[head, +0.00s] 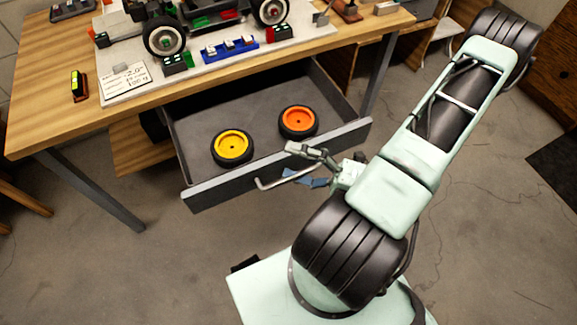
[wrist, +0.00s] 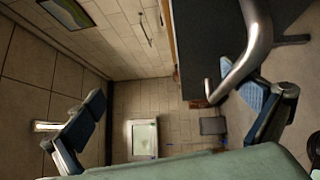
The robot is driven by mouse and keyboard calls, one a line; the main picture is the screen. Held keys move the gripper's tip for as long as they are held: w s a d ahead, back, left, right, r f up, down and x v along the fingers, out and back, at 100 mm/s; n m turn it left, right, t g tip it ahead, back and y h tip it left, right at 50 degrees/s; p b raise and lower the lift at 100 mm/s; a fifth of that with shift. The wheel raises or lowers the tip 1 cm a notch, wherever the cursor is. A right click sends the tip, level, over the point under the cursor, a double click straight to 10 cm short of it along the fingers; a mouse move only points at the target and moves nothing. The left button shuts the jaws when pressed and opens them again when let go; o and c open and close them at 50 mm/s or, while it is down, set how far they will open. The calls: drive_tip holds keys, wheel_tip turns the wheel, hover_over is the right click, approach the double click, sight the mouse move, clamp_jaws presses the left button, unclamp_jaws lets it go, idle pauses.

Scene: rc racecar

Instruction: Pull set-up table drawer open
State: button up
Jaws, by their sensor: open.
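The set-up table drawer (head: 230,174) stands pulled out from under the wooden table (head: 50,75), its grey interior exposed. Its silver bar handle (head: 268,184) is on the front face. My gripper (head: 303,163) is open just in front of the drawer front, close to the handle's right part. In the wrist view the handle (wrist: 250,50) runs beside the right finger of my gripper (wrist: 172,98), its bent end on the inner side of that finger. I cannot tell whether they touch. The left finger is well apart from the handle.
A yellow-rimmed wheel (head: 232,147) and an orange-rimmed wheel (head: 298,121) lie in the drawer. A partly built car (head: 205,15) stands on a pale board on the table. A table leg (head: 98,190) stands left of the drawer. Floor in front is mostly clear.

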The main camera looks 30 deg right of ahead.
sight(311, 170)
drive_tip(key=shift+w+d+r+t, duration=0.1)
drive_tip(key=shift+d+r+t, duration=0.05)
drive_tip(key=shift+r, duration=0.85)
drive_tip(key=shift+w+d+r+t, duration=0.1)
drive_tip(key=shift+d+r+t, duration=0.05)
drive_tip(key=shift+r, duration=0.8)
drive_tip(key=f, duration=0.1)
drive_tip(key=f+g, duration=0.1)
drive_tip(key=f, duration=0.1)
drive_tip(key=shift+s+a+f, duration=0.15)
drive_tip(key=shift+s+a, duration=0.1)
drive_tip(key=shift+a, duration=0.1)
drive_tip(key=shift+c, duration=0.2)
drive_tip(key=shift+f+v, duration=0.15)
drive_tip(key=shift+v, duration=1.05)
drive_tip(key=shift+f+v, duration=0.1)
drive_tip(key=shift+v, duration=1.05)
drive_tip(key=c, duration=0.3)
drive_tip(key=shift+s+d, duration=0.2)
drive_tip(key=shift+s, duration=0.2)
drive_tip(key=shift+c, duration=1.1)
drive_tip(key=shift+s+d, duration=0.2)
drive_tip(key=shift+d, duration=0.05)
drive_tip(key=c, duration=1.1)
drive_tip(key=shift+s+d+f, duration=0.15)
drive_tip(key=shift+s+f, duration=0.05)
drive_tip(key=shift+c, duration=0.8)
drive_tip(key=v, duration=0.6)
drive_tip(key=shift+f+b, duration=0.35)
